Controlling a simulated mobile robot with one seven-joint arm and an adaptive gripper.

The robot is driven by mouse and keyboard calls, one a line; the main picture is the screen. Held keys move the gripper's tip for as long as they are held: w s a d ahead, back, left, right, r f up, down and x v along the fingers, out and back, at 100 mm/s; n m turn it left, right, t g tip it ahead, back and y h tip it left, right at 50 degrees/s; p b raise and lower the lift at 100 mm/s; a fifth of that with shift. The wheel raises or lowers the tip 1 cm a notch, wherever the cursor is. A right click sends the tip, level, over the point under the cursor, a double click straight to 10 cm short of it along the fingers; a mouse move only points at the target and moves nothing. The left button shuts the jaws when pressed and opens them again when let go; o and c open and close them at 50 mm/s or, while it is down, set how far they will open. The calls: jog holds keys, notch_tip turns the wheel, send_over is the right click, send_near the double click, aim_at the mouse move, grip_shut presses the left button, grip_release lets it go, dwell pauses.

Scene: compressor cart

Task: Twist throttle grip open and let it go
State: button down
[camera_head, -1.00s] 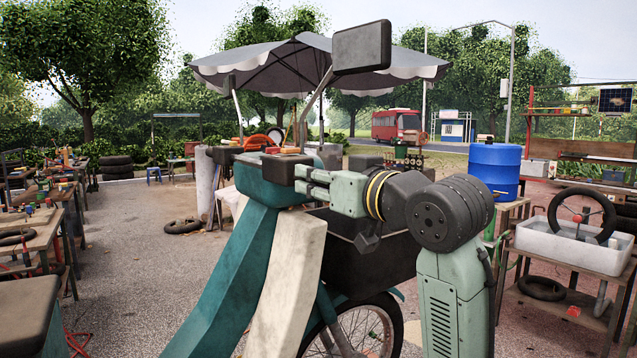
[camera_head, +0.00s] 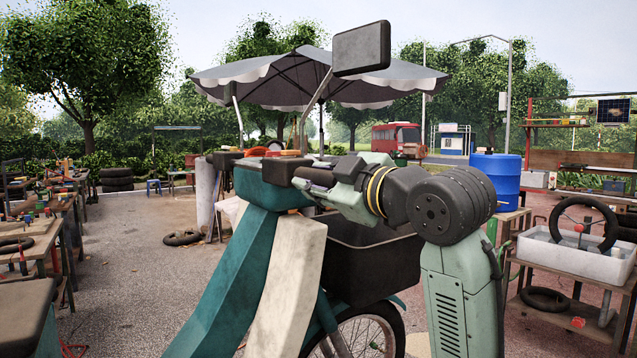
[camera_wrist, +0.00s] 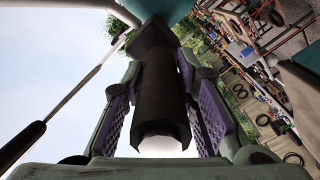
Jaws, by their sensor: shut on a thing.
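A teal and white motorbike (camera_head: 228,278) stands in front of me in the head view, its handlebar end toward my arm. My gripper (camera_head: 318,178) is at the handlebar's right end and is shut on the throttle grip. In the wrist view the dark throttle grip (camera_wrist: 160,95) lies between the two purple-padded fingers of my gripper (camera_wrist: 162,105), its pale end facing the camera. In the head view my fingers hide most of the grip.
A mirror (camera_head: 361,48) on a thin stalk rises above the handlebar. A black basket (camera_head: 365,262) sits just below my wrist. A blue drum (camera_head: 494,180) and a white basin (camera_head: 570,255) with a tyre stand to the right. Cluttered benches line the left.

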jog(key=shift+n, duration=0.5)
jog(key=c, duration=1.3)
grip_release()
jog(key=v, duration=1.2)
jog(key=shift+s, duration=0.1)
